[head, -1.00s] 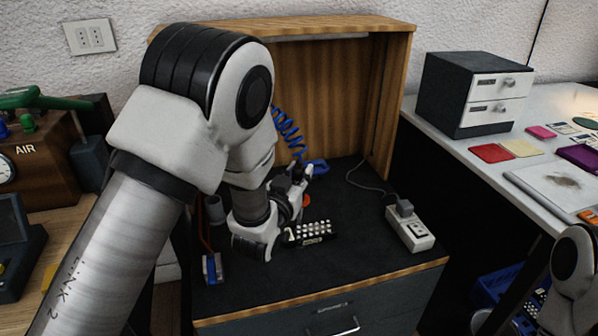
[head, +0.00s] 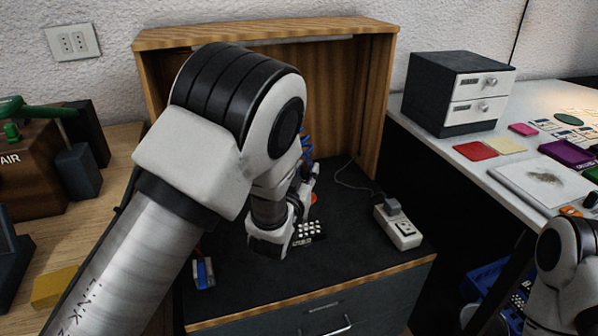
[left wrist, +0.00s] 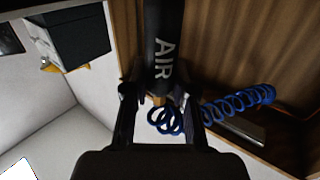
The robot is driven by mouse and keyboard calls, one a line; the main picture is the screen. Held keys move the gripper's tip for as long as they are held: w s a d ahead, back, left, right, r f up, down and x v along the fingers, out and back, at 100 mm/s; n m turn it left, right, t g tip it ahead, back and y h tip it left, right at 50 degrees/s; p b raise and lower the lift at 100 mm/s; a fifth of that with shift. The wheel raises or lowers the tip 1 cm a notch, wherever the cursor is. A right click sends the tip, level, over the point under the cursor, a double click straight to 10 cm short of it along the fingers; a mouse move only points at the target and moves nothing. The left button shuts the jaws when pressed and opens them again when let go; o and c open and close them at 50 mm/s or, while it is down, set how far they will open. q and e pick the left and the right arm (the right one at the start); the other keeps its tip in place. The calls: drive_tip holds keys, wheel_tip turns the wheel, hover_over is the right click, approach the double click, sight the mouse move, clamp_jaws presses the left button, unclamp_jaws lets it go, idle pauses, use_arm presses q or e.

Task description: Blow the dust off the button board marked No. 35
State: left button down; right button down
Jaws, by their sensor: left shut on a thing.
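A small dark board with rows of white buttons (head: 309,229) lies on the black bench top inside the wooden booth. Its left part is hidden behind my left wrist. Its label and any dust on it are too small to make out. My left gripper (left wrist: 158,92) is shut on a black cylindrical air tool marked AIR (left wrist: 162,50), with a blue coiled hose (left wrist: 238,103) beside it. In the head view this gripper is above and behind the board, mostly hidden by my own arm. My right arm's tip is out of view at the lower right.
The wooden booth (head: 345,95) walls in the back and sides of the bench. A white power strip (head: 398,228) stands right of the board. A blue item (head: 204,273) lies at the front left. A white table (head: 480,165) with a drawer box (head: 460,92) stands right.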

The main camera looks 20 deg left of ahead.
use_arm(q)
drive_tip(key=shift+w+d, duration=1.65)
drive_tip(key=shift+w, duration=0.55)
drive_tip(key=s+a, duration=0.4)
drive_tip(key=a, duration=0.4)
drive_tip(key=shift+s+a, duration=0.25)
drive_tip(key=shift+s, duration=0.15)
drive_tip(key=shift+r, duration=0.1)
idle(0.4)
wheel_tip(320, 180, up, 6)
drive_tip(key=p, duration=0.4)
idle(0.4)
